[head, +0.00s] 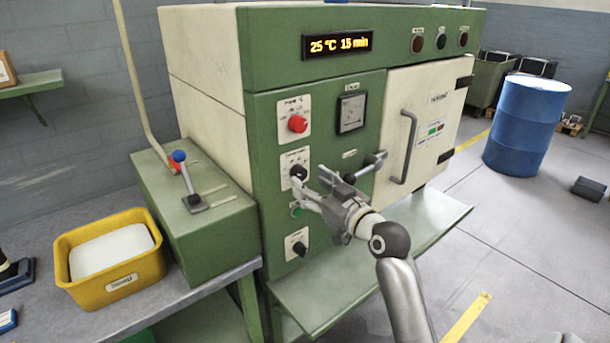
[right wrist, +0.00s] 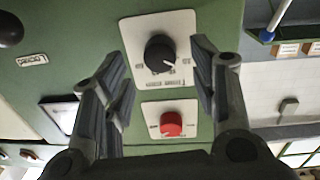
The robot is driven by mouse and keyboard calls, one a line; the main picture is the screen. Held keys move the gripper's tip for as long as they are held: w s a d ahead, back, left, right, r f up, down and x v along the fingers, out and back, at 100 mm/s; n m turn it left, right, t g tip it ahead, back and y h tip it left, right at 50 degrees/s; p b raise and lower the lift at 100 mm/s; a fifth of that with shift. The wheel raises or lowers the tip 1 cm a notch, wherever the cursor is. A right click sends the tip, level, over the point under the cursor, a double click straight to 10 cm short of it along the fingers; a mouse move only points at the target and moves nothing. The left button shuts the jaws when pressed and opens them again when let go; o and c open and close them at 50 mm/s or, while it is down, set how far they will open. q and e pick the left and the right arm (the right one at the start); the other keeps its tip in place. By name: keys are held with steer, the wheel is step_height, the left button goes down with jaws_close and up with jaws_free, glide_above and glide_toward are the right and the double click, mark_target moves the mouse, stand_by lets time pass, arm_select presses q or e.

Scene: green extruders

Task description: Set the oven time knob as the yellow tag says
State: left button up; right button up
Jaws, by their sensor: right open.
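The green and cream oven (head: 260,60) fills the middle of the head view. Its display (head: 338,45) reads 25 °C 15 min. Its panel carries a red knob (head: 298,123), a black knob (head: 297,171) on a white plate below it and a lower black knob (head: 299,248). Plate labels are too small to read. My right gripper (head: 340,170) is open before the panel. In the right wrist view the upper black knob (right wrist: 160,52) appears between the fingers, apart from them; the red knob (right wrist: 171,123) is lower. No yellow tag is discernible. My left gripper is out of view.
A gauge (head: 352,113) and the door handle (head: 405,146) are right of the knobs. A green box with a blue-topped lever (head: 187,180) and a yellow bin (head: 110,262) stand to the left. A green shelf (head: 345,290) juts out below. A blue barrel (head: 525,125) stands at right.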

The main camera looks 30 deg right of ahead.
mark_target(302, 175)
steer(key=shift+w, duration=1.6)
steer(key=c, duration=1)
steer(key=shift+r+m+p, duration=0.2)
steer(key=shift+m+p, duration=1.1)
steer(key=shift+p, duration=0.35)
steer(key=m+p, duration=0.4)
steer(key=shift+m, duration=0.3)
steer(key=m+p, duration=0.3)
steer(key=m, duration=0.1)
steer(key=shift+g+y, duration=0.3)
steer(key=shift+c, duration=0.2)
steer(key=shift+m+p, duration=1)
steer(key=shift+m, duration=1)
steer(key=shift+f, duration=0.1)
